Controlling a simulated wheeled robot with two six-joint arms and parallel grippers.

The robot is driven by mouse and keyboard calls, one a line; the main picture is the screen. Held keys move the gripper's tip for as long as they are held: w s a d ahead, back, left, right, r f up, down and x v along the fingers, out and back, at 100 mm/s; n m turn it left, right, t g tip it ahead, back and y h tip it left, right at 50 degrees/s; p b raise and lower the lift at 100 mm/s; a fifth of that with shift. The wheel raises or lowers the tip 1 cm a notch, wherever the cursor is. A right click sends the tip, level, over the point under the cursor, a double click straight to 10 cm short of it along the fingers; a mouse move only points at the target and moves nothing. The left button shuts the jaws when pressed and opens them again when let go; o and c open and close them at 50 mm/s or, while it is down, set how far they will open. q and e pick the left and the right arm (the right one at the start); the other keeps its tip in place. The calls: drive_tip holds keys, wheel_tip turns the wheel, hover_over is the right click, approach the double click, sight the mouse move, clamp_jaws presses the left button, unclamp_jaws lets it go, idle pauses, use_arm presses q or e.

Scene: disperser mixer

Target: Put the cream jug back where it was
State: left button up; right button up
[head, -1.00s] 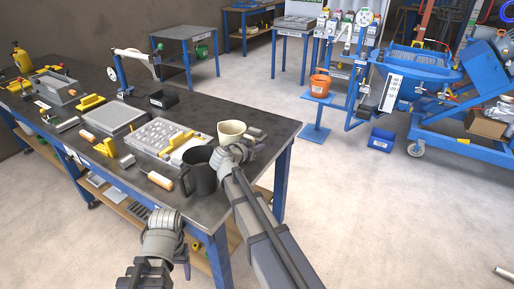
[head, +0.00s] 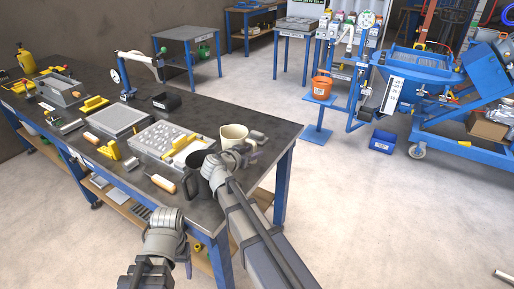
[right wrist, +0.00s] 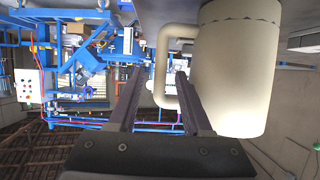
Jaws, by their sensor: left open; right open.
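The cream jug (head: 232,134) stands upright on the dark workbench near its right corner in the head view. In the right wrist view the jug (right wrist: 236,70) fills the upper right, with its handle (right wrist: 163,72) toward my fingers. My right gripper (head: 240,157) is just in front of the jug in the head view. Its open fingers (right wrist: 160,75) point at the handle, which appears between the tips; I cannot tell how deep it sits. My left gripper (head: 168,216) is open and empty near the bench's front edge. Its fingers are hard to make out.
A dark grey jug (head: 194,174) stands close left of my right gripper. A small grey cylinder (head: 257,138) is right of the cream jug. A grey tray with a yellow tool (head: 170,140) and a wooden-handled tool (head: 162,183) lie to the left. The bench's right edge is close.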

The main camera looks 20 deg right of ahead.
drive_tip(key=shift+v, duration=1.15)
drive_tip(key=s+a+f+n+g+y+p, duration=0.1)
drive_tip(key=s+a+n+g+y+p, duration=0.3)
drive_tip(key=s, duration=0.9)
drive_tip(key=s+a+f+n+g+y+p, duration=0.1)
drive_tip(key=s+a+n+g+y+p, duration=0.3)
drive_tip(key=s+a+n+p, duration=0.3)
drive_tip(key=s+a+n+y, duration=0.1)
drive_tip(key=s+a+n, duration=0.2)
drive_tip(key=s+a, duration=0.3)
drive_tip(key=shift+a+p, duration=0.3)
drive_tip(key=shift+a, duration=0.6)
drive_tip(key=shift+f, duration=0.15)
